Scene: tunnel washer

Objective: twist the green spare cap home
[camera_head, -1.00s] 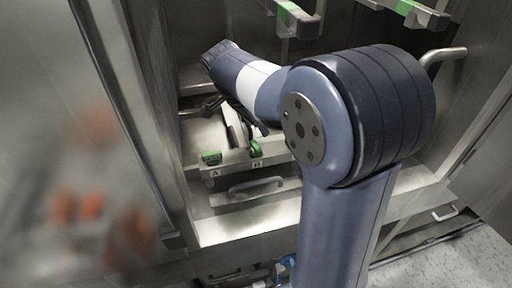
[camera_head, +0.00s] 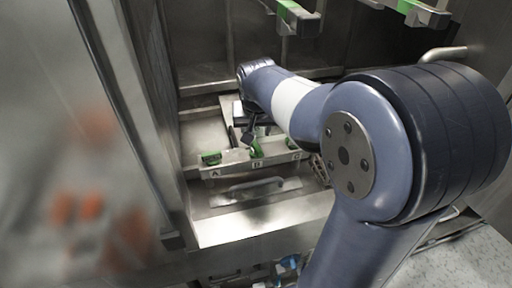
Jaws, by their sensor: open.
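Green parts sit along a pale metal rail (camera_head: 235,165) marked A, B and C. One green part (camera_head: 210,158) is above the letter A, one green part (camera_head: 257,150) is above B, and a small green part (camera_head: 292,143) is above C. I cannot tell which of them is the spare cap. My gripper (camera_head: 250,136) is open and points down just behind and above the green part at B. Whether it touches that part cannot be told. My wrist and forearm hide some of the area behind B and C.
A drawer-like steel front with a handle (camera_head: 250,186) lies below the rail. Metal bars with green ends (camera_head: 297,14) hang above. A steel post stands close on the left. A curved handle (camera_head: 444,53) is at the upper right.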

